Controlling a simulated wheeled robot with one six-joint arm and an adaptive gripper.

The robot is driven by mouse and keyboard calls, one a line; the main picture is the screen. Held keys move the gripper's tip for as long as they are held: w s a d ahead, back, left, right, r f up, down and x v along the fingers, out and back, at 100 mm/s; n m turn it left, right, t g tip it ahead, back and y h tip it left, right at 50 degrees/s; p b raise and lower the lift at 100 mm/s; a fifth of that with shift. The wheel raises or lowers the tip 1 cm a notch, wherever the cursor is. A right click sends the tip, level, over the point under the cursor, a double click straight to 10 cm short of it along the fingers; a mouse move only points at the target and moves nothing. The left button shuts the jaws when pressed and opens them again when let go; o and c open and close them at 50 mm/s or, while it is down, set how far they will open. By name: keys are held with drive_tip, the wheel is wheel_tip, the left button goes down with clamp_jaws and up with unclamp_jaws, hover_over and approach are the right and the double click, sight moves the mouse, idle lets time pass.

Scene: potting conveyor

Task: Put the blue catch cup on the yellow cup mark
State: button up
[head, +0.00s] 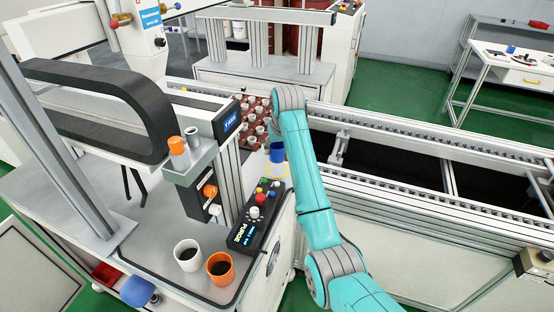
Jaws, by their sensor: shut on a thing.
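The blue catch cup (277,153) shows just left of my arm, in the middle of the head view. The yellow cup mark (277,171) is a thin ring on the grey machine top, just in front of and below the cup in the picture. The cup shows at the ring's far side; I cannot tell its exact height above the surface. My gripper (277,141) is mostly hidden behind my arm and is shut on the cup at its upper part. The fingertips do not show clearly.
A black control panel (254,218) with buttons stands close in front of the mark. A white cup (187,255) and an orange cup (220,269) with dark contents stand nearer. A dispenser post (229,170) is left, the conveyor rail (420,142) right. A brown tray (254,122) lies behind.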

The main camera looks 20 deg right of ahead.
sight(278, 159)
drive_tip(key=shift+f, duration=2.45)
drive_tip(key=shift+f, duration=0.15)
drive_tip(key=o, duration=1)
drive_tip(key=shift+o, duration=0.2)
drive_tip(key=v, duration=1.2)
drive_tip(key=shift+s, duration=0.15)
